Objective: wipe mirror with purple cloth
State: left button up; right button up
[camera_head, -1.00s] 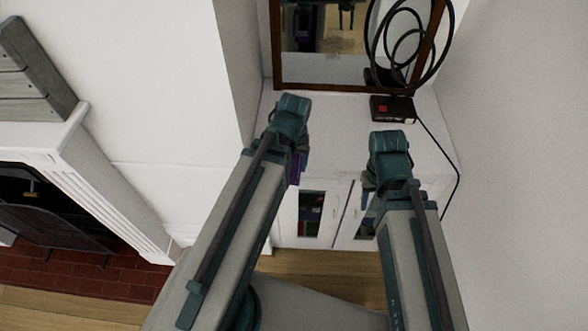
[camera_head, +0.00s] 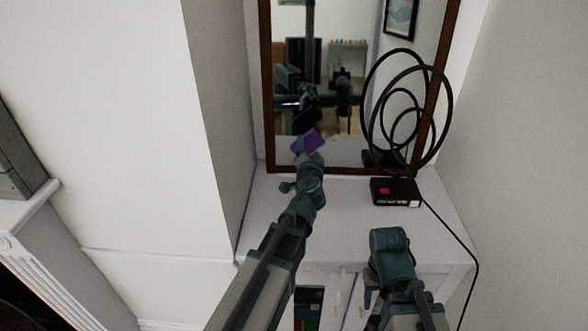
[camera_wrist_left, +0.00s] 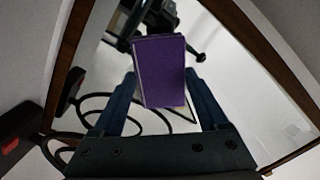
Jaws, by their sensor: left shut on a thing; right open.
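The mirror (camera_head: 350,150) has a dark wooden frame and stands upright at the back of a white cabinet; it also fills much of the left wrist view (camera_wrist_left: 245,85). My left gripper (camera_head: 307,158) is shut on the purple cloth (camera_head: 312,139), which shows as a flat purple block between the fingers in the left wrist view (camera_wrist_left: 162,75). The cloth is in front of the mirror's lower left part; I cannot tell whether it touches the glass. A faint greyish patch (camera_wrist_left: 296,131) shows on the mirror. My right gripper (camera_head: 371,292) is open, low over the cabinet's front.
A black coiled-wire object (camera_head: 396,192) with a dark base stands on the cabinet top (camera_head: 345,215) before the mirror's lower right, its cord hanging down the right. White walls close in on both sides. A fireplace surround (camera_head: 35,235) is at the left.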

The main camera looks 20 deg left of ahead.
aim_at(311, 138)
pick_arm(q)
jog(key=shift+w+d+r+m+t, duration=0.25)
jog(key=shift+w+d+m+t, duration=0.05)
jog(key=shift+d, duration=0.1)
jog(key=shift+h, duration=0.3)
jog(key=shift+w, duration=0.1)
jog(key=shift+x, duration=2.9)
jog(key=shift+b+x, duration=0.35)
jog(key=shift+x, duration=0.65)
jog(key=shift+f, duration=0.1)
jog(key=shift+w+d, duration=0.2)
jog(key=shift+d, duration=0.75)
jog(key=shift+w+d, duration=0.2)
jog(key=shift+d, duration=0.75)
